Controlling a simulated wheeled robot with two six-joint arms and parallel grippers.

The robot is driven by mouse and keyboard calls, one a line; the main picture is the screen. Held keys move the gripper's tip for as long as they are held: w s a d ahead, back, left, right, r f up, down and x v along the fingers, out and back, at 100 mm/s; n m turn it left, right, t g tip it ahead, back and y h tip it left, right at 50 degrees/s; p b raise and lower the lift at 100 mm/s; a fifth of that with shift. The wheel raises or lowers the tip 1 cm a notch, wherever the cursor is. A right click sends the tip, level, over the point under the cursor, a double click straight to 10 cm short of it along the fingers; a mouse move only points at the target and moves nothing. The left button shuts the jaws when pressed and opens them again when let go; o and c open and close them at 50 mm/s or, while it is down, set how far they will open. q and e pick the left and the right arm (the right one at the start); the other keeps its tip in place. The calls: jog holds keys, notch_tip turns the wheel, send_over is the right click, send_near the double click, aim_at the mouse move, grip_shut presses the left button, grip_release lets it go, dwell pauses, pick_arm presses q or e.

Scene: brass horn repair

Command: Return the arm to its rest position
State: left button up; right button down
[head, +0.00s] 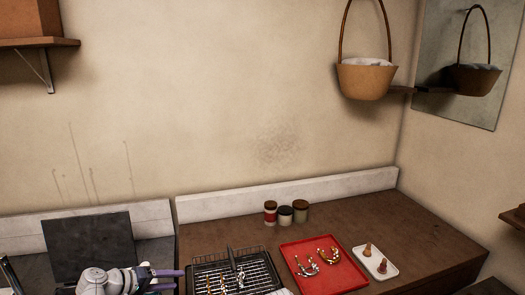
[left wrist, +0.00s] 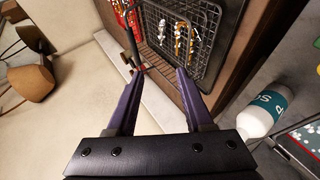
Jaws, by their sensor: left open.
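My left gripper (head: 178,279) is at the bottom left of the head view, its purple fingers apart and pointing right toward the wire rack. In the left wrist view my left gripper (left wrist: 158,72) has nothing between its fingertips. My left arm is cut off by the lower edge of the head view. My right gripper does not show in either view.
A black wire rack (head: 203,266) holds small metal pieces, beside a red tray (head: 342,278) with curved brass parts and a white dish (head: 387,270). Several small jars (head: 285,215) stand behind. A white bottle (left wrist: 259,119) and hanging basket (head: 366,82) also show.

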pick_arm(q)
jog(key=s+d+f+m+g+y+b, duration=0.6)
jog(key=s+d+f+m+g+y, duration=0.2)
jog(key=s+d+f, duration=0.8)
jog(key=shift+s+d+f+m+y, duration=0.25)
jog(key=shift+s+d+m+y, duration=0.6)
jog(key=shift+d, duration=1.25)
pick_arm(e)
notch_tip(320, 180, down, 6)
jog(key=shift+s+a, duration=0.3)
